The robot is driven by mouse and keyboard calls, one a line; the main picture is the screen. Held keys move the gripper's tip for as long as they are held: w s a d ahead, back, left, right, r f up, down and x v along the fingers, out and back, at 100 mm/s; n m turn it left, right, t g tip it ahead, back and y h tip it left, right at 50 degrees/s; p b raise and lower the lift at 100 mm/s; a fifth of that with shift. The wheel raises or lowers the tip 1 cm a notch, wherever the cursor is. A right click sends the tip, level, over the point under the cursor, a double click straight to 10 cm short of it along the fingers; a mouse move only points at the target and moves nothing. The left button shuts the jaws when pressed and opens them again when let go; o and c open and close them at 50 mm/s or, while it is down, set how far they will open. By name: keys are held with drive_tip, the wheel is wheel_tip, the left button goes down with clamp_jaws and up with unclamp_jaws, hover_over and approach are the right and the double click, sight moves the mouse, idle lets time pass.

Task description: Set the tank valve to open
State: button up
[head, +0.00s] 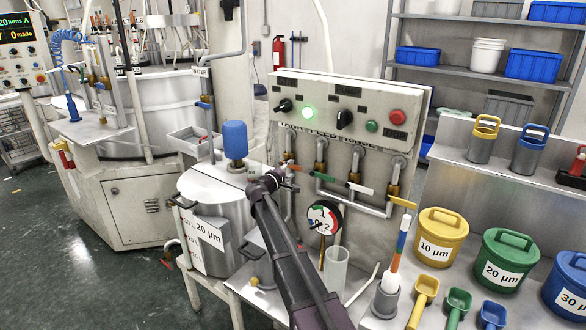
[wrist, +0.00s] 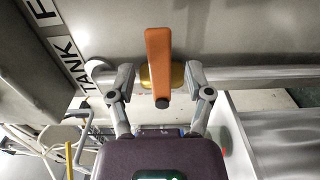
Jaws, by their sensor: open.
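In the wrist view an orange lever (wrist: 159,55) sits on a brass valve body (wrist: 176,77) on a grey pipe (wrist: 245,74). The lever lies crosswise to the pipe, with a dark bolt at its near end. A label (wrist: 70,62) reading TANK is on the panel to the left. My gripper (wrist: 163,86) is open, one finger on each side of the lever's bolt end, with gaps visible. In the head view my gripper (head: 281,181) is in front of the leftmost panel valve. A little of the orange lever (head: 294,167) shows beside it; my gripper hides most of the valve.
Other panel valves have a green lever (head: 323,177), a white lever (head: 360,188) and a yellow lever (head: 403,202). A round gauge (head: 323,218) hangs below. A steel pot (head: 220,205) with a blue-topped motor (head: 235,140) stands close on the left.

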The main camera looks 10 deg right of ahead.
drive_tip(key=shift+x, duration=1.2)
clamp_jaws()
